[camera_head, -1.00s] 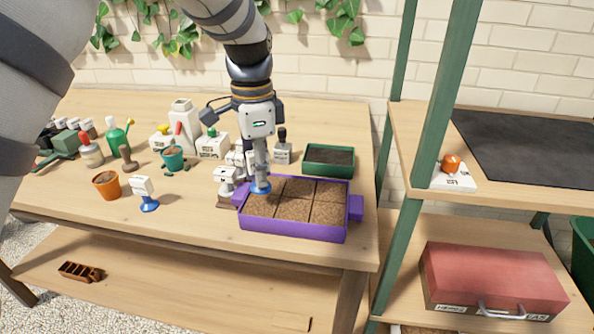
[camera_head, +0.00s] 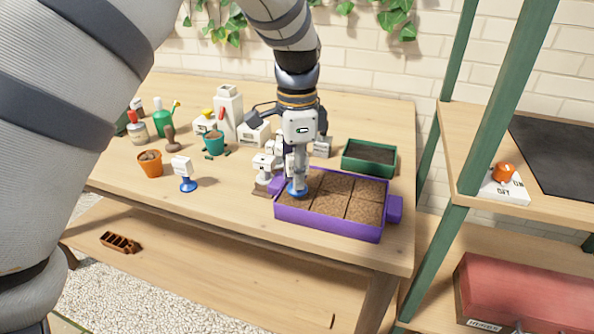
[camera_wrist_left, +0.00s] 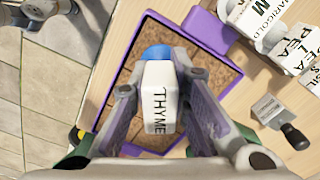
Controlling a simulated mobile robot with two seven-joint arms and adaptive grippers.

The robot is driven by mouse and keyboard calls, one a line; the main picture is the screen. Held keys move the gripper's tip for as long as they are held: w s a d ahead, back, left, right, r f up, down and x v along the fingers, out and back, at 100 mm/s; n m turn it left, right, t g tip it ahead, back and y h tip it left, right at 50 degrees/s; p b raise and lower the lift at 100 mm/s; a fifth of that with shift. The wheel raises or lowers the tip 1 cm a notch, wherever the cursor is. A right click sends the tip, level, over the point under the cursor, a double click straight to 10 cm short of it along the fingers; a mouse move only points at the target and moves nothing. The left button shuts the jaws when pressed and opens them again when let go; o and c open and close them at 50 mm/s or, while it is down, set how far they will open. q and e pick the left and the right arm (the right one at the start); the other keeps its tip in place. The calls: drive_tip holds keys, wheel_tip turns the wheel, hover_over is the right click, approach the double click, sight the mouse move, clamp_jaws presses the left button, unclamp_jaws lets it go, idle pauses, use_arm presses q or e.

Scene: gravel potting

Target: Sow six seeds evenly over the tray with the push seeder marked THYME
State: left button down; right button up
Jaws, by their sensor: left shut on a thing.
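The purple tray (camera_head: 328,223) holds brown soil divided by lines into several squares. My left gripper (camera_head: 297,172) is over the left part of the tray, shut on the push seeder. In the left wrist view the seeder (camera_wrist_left: 158,96) is white, marked THYME, and sits between the two fingers. Its round blue foot (camera_head: 297,190) is low over the soil near the tray's left end; I cannot tell whether it touches the soil. No seeds can be made out. My right gripper is not in view.
Another blue-footed seeder (camera_head: 187,182) and an orange pot (camera_head: 150,164) stand left of the tray. A green tray (camera_head: 369,158) stands behind it. White labelled items and bottles crowd the back. A shelf with a red case (camera_head: 520,290) is at right.

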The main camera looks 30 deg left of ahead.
use_arm(q)
drive_tip(key=shift+f, duration=0.6)
idle(0.3)
drive_tip(key=shift+f, duration=0.1)
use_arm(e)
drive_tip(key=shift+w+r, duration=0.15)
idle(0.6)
use_arm(q)
drive_tip(key=shift+r+p, duration=0.55)
drive_tip(key=shift+r, duration=1.1)
drive_tip(key=shift+f, duration=0.1)
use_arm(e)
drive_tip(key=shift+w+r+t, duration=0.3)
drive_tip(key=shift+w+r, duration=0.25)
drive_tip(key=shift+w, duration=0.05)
